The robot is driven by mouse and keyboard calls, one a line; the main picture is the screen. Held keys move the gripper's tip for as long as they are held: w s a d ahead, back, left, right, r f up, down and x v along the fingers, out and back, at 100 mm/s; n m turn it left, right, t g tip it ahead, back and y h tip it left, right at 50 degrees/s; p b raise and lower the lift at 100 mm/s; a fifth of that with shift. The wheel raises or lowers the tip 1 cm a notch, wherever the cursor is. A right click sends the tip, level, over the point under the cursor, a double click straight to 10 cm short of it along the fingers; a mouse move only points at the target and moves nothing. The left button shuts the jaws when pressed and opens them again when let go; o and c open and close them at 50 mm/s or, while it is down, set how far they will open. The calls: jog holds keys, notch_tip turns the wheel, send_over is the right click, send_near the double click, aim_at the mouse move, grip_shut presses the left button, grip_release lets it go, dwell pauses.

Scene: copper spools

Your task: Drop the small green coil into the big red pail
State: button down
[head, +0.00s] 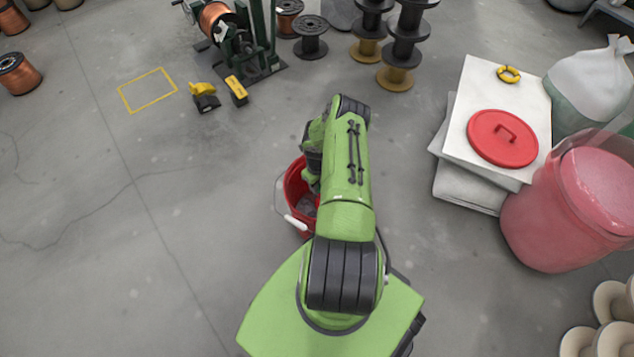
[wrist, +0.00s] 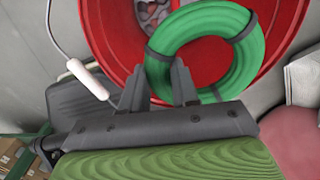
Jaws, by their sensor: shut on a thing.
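The small green coil (wrist: 249,56) is a ring with dark bands in the wrist view. My gripper (wrist: 160,82) is shut on its near-left side. The coil is held in front of the mouth of the big red pail (wrist: 110,45), and its right part overlaps the pail's rim in the picture. How high it is above the pail I cannot tell. Grey lumps show inside the pail. In the head view the red pail (head: 293,190) stands on the floor, partly hidden by my arm. The gripper and the coil are hidden there behind the arm.
A red lid (head: 502,138) and a small yellow ring (head: 509,74) lie on white slabs (head: 470,190) to the right. A translucent pink drum (head: 560,215) stands beside them. Black spools (head: 311,38) stand at the back. The floor left of the pail is clear.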

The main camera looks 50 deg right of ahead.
jog(key=c, duration=0.8)
grip_release()
jog(key=shift+r, duration=0.1)
notch_tip(320, 180, up, 16)
jog(key=p, duration=0.6)
